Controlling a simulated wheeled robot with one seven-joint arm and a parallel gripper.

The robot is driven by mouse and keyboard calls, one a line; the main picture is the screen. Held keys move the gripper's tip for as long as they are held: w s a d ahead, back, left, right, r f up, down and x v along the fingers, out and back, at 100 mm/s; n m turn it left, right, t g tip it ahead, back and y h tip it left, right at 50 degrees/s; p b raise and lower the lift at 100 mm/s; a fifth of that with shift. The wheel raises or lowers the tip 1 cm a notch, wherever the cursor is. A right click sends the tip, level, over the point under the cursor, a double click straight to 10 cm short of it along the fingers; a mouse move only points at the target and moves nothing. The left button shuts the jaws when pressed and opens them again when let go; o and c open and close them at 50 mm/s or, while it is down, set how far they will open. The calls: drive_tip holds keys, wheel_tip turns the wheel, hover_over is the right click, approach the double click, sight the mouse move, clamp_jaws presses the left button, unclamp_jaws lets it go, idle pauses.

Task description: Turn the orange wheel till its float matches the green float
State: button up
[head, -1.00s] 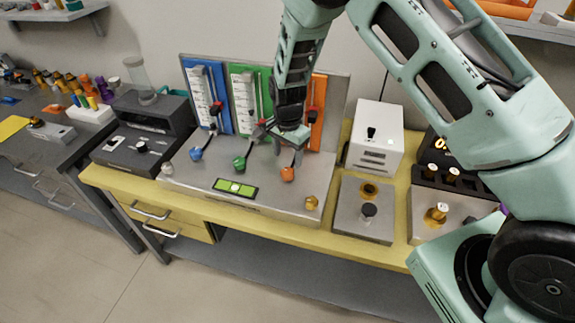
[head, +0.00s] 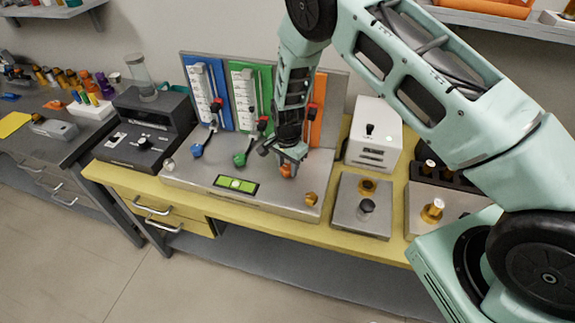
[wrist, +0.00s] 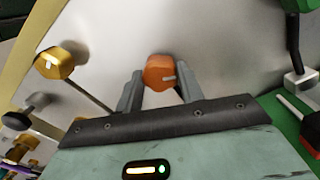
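The orange wheel (head: 286,170) is on the front right of the grey apparatus; in the wrist view it is an orange knob with a pale mark (wrist: 160,72). My gripper (wrist: 161,76) is open, with one finger on each side of this wheel; I cannot tell whether either finger touches it. The orange panel (head: 318,125) is partly hidden behind my arm, and its float cannot be made out. The green panel (head: 240,82) has a white scale and a red-and-black piece (head: 262,124) beside it; its float level is too small to read. The green wheel (head: 240,160) is left of the orange one.
The blue wheel (head: 197,151) and blue panel (head: 222,110) are farther left. A gold knob (head: 311,199) sits close right of the orange wheel. A green level (head: 236,184) lies in front. A white box (head: 373,135) and grey plate (head: 347,214) stand to the right.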

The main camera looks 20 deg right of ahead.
drive_tip(key=shift+n+b, duration=0.3)
drive_tip(key=shift+f+n+b, duration=0.1)
drive_tip(key=shift+n+b, duration=1)
drive_tip(key=shift+n, duration=0.1)
drive_tip(key=n+b, duration=0.3)
drive_tip(key=n, duration=0.1)
drive_tip(key=shift+n, duration=0.3)
drive_tip(key=n+b, duration=0.2)
drive_tip(key=n, duration=0.2)
drive_tip(key=shift+n, duration=0.3)
drive_tip(key=shift+r+n+b, duration=0.2)
drive_tip(key=shift+n+b, duration=0.4)
drive_tip(key=shift+n, duration=1.3)
drive_tip(key=o, duration=1)
